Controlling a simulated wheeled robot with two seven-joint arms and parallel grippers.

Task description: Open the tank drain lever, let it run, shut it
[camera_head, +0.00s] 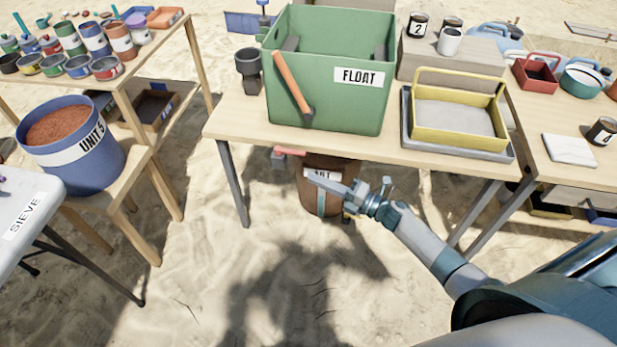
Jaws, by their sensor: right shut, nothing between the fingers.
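The green tank (325,110) labelled FLOAT stands on the middle wooden table. An orange-red bar (291,82) leans against its front wall. A small red lever-like piece (289,151) with a grey part sticks out just below the table's front edge, under the tank; I cannot tell its exact setting. A brown bucket (333,168) with a white label stands below the table, partly hidden by my right gripper (314,178). That gripper is shut and empty, its fingertips pointing left in front of the bucket, below and right of the red piece, apart from it. My left gripper is out of view.
A yellow sieve tray (458,140) sits on a grey tray right of the tank. A dark cup-like fitting (249,70) is at its left. A blue UNIT 5 bucket (95,172) stands on a stool at left. A SIEVE table (30,215) is front left. Sand between is free.

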